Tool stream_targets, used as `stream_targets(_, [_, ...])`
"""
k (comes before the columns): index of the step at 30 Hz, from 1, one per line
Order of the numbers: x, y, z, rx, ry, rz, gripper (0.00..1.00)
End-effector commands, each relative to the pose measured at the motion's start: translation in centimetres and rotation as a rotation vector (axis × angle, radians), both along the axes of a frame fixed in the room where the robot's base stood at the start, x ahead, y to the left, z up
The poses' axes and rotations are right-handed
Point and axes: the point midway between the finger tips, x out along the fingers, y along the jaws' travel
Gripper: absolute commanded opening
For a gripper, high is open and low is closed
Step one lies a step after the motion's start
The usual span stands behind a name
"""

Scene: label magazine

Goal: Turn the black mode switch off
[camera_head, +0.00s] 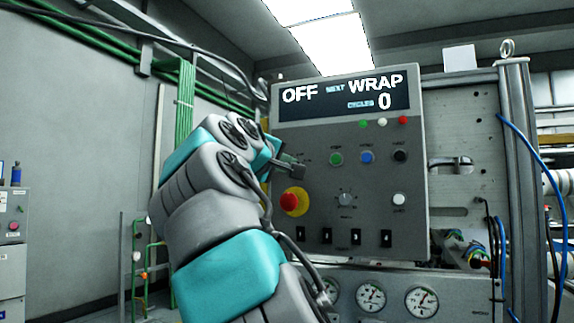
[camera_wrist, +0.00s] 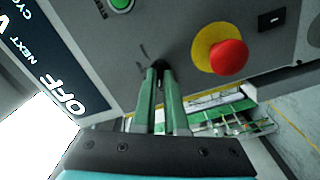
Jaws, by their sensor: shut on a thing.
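The grey control panel (camera_head: 318,220) stands in front of me with a display (camera_head: 343,101) reading "OFF", "NEXT WRAP" and "CYCLES 0". My gripper (camera_head: 296,170) is at the panel's left side, above the red stop button. In the wrist view my gripper (camera_wrist: 160,70) has its two green fingers close together, shut on the black mode switch (camera_wrist: 160,65) at the panel face. Only a little dark part of the switch shows between the fingertips. Its pointing direction is hard to tell. In the head view my gripper hides the switch.
A red mushroom button (camera_head: 290,201) on a yellow disc sits just below my gripper; it is also close in the wrist view (camera_wrist: 229,57). A green button (camera_head: 336,159) is just right. A grey dial (camera_head: 346,199), rocker switches and gauges (camera_head: 371,297) lie lower.

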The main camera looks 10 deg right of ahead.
Motion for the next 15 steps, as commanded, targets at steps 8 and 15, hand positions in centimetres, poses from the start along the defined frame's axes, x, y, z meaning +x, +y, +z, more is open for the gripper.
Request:
stream_targets(8, [0.04,0.07,-0.03,-0.057,0.041,0.001,0.0])
stream_targets(15, [0.03,0.06,-0.01,-0.065,0.047,0.001,0.0])
